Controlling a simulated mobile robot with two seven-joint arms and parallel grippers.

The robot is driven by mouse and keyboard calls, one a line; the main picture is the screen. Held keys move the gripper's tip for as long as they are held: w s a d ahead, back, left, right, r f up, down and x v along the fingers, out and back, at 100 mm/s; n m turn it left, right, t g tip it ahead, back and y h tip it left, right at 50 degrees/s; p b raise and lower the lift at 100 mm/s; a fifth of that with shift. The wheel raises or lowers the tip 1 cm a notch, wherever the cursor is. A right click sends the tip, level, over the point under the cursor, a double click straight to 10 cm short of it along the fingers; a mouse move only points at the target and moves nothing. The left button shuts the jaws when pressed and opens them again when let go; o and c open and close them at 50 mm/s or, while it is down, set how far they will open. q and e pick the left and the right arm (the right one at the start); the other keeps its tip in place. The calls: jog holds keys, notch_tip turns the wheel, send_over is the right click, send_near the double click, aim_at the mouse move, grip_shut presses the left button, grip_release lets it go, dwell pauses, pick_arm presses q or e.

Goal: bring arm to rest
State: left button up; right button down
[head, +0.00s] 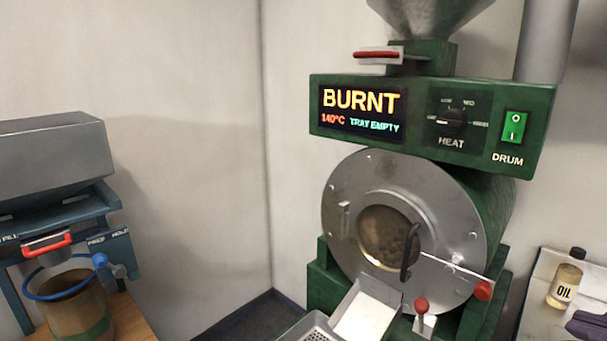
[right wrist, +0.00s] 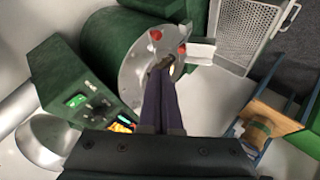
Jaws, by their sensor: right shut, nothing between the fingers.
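My right gripper shows at the lower right edge of the head view (head: 577,324), only its dark purple fingertips, close in front of the oil bottle and the side surface. In the right wrist view its two fingers (right wrist: 162,105) lie together, shut and empty. They overlap the roaster's round steel front (right wrist: 138,75) in that view; I cannot tell the gap. My left gripper is not in view.
The green roaster (head: 500,205) shows BURNT, 140°C and TRAY EMPTY on its display (head: 360,110). A chute (head: 367,312) slopes below its door. An oil bottle (head: 566,282) stands right. A blue bagging stand (head: 118,250) with a container (head: 75,312) is left.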

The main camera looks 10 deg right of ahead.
jog(key=s+a+f+m+g+y, duration=0.2)
jog(key=s+a+f+m+g, duration=0.15)
jog(key=s+a, duration=0.3)
jog(key=s+a+f+m+g+y, duration=0.25)
jog(key=s+a+g, duration=0.2)
jog(key=s, duration=0.25)
notch_tip(320, 180, up, 27)
jog(key=n+t+h+p, duration=0.1)
jog(key=p, duration=2.6)
jog(key=shift+d+p, duration=0.2)
jog(key=shift+p, duration=0.1)
jog(key=shift+f, duration=0.15)
